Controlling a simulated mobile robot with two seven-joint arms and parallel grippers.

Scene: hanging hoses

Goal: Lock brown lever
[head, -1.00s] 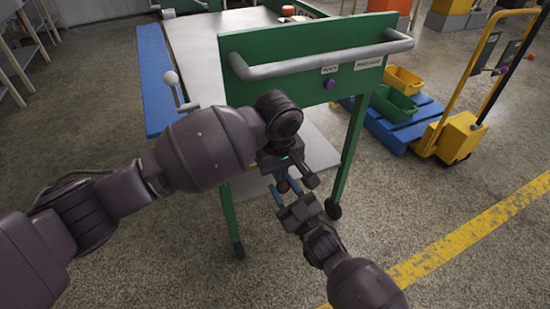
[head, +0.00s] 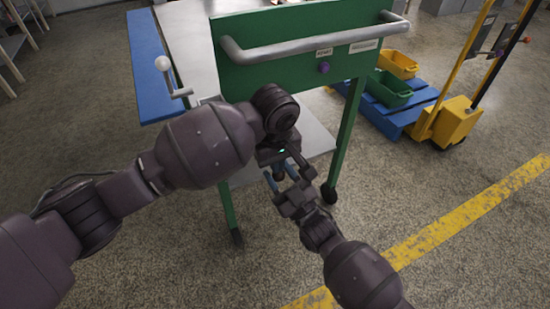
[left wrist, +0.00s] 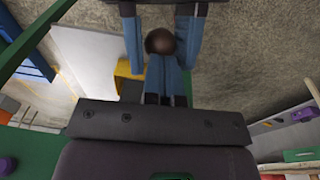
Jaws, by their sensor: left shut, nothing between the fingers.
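A dark brown round knob (left wrist: 160,40) shows in the left wrist view, just beyond my left fingertips. I cannot tell whether it belongs to the brown lever; no brown lever shows clearly in the head view. My left gripper (head: 279,174) points down in front of the green cart end, its blue fingers shut and empty; they also show in the left wrist view (left wrist: 165,78). My right gripper (head: 281,176) faces it from below, open, with its blue fingers on either side of the left fingertips. The grippers are very close; contact is unclear.
The green cart end (head: 295,50) carries a grey push handle (head: 310,43) and a purple knob (head: 323,68). A lever with a white ball (head: 163,63) stands at its left. A yellow pallet truck (head: 455,123) stands right.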

